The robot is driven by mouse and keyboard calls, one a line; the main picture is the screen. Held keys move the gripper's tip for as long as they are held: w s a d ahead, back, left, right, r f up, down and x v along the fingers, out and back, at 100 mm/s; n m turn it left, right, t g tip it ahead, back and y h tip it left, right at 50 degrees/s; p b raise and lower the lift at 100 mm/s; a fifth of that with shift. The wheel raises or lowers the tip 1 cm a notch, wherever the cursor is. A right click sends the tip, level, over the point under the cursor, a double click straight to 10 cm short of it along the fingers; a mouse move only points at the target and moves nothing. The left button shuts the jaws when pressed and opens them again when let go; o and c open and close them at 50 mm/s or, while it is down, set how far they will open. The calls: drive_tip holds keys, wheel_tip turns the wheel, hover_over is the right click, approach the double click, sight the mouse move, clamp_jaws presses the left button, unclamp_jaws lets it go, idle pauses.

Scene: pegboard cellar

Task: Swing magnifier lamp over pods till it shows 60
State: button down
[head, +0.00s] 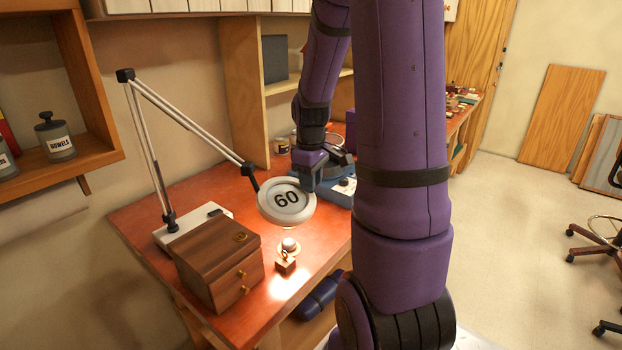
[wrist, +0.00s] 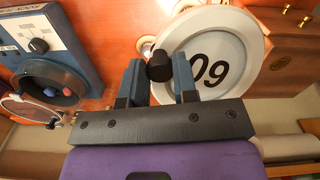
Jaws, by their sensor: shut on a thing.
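The magnifier lamp's round white head (head: 287,202) shows a black 60 in the head view. In the wrist view the head (wrist: 228,50) shows the same number upside down. Its jointed arm (head: 185,120) rises from a white base (head: 195,226) on the bench. My gripper (head: 308,176) is at the head's right edge; in the wrist view its blue fingers (wrist: 159,78) are shut on the black knob (wrist: 158,66) at the rim. Small red and blue pieces, possibly the pods (wrist: 66,91), lie in a dark round dish on a blue unit (wrist: 45,35), beside the head.
A wooden box with drawers (head: 218,262) stands in front of the lamp base. A small wooden block with a round top (head: 286,263) sits in bright light below the head. The blue unit (head: 342,190) is partly hidden by my arm.

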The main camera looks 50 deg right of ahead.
drive_tip(key=shift+w, duration=0.1)
drive_tip(key=c, duration=0.9)
unclamp_jaws()
drive_tip(key=shift+r, duration=0.1)
wheel_tip(320, 180, up, 11)
drive_tip(key=s+a+r+m+t, duration=0.1)
drive_tip(key=s+a+r, duration=0.1)
drive_tip(key=s+a, duration=0.2)
drive_tip(key=s+a+r+t, duration=0.2)
drive_tip(key=s+a, duration=0.3)
drive_tip(key=a, duration=0.6)
drive_tip(key=s+a+r+m+t, duration=0.1)
drive_tip(key=s+a+r+t, duration=0.1)
drive_tip(key=s+a+r, duration=0.2)
drive_tip(key=s+a, duration=0.1)
drive_tip(key=a, duration=0.2)
drive_tip(key=shift+a+r+m, duration=0.15)
drive_tip(key=shift+a+m, duration=0.15)
drive_tip(key=shift+a, duration=0.1)
